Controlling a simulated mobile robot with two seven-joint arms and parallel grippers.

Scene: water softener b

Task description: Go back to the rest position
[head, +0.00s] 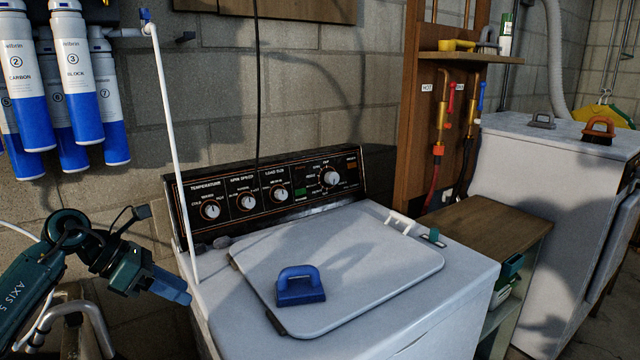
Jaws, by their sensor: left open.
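My left gripper (172,287) is at the lower left of the head view, to the left of the white washing machine (450,285). It points right, toward the machine's side, and I see nothing held in it. It is open, though its fingers overlap from this angle. A blue handled block (301,291) sits on the machine's closed lid (370,262), well to the right of the gripper. My right gripper is not in view.
A thin white pipe (172,130) rises close to my left gripper. Blue and white filter cartridges (75,70) hang at the upper left. A wooden-topped cabinet (490,228) and a second white appliance (540,190) stand at the right.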

